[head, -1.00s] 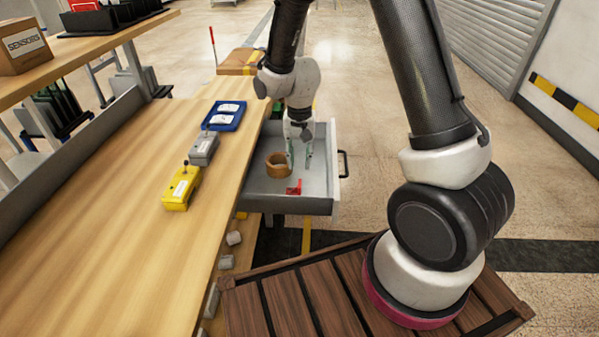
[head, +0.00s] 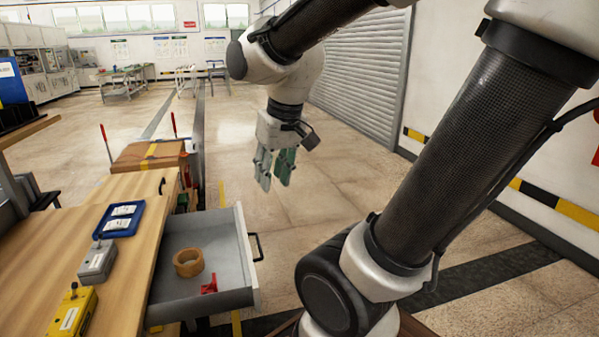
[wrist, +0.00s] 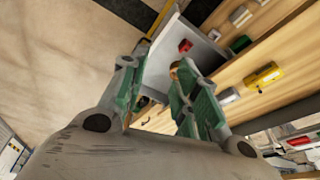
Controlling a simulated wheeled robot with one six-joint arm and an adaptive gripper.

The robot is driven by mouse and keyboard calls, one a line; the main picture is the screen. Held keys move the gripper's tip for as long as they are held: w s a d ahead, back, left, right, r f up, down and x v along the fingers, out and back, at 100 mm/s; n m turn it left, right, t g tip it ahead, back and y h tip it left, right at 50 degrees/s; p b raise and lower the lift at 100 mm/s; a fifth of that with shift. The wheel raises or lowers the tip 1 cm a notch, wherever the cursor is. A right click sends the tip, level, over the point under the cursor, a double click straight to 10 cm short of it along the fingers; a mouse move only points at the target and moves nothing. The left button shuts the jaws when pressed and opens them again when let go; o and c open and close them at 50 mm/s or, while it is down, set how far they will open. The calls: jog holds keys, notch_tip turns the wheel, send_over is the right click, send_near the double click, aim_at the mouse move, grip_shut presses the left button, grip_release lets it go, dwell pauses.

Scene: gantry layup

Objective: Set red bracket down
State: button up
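The red bracket (head: 209,285) lies on the floor of the open grey drawer (head: 240,240), near its front right corner. It also shows in the wrist view (wrist: 184,46), beyond the fingertips and apart from them. My gripper (head: 273,187) is raised above and beyond the drawer in the head view. Its green-padded fingers are spread with an empty gap in the wrist view (wrist: 153,68). Nothing is held between them.
A brown tape roll (head: 188,262) lies in the drawer near the bracket. On the wooden bench stand a blue tray (head: 118,219), a grey box (head: 97,261) and a yellow box (head: 73,313). The floor to the right is clear.

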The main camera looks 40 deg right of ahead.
jog(key=s+d+r+n, duration=0.1)
jog(key=s+r, duration=0.1)
jog(key=s, duration=0.4)
jog(key=shift+s+d+t, duration=0.4)
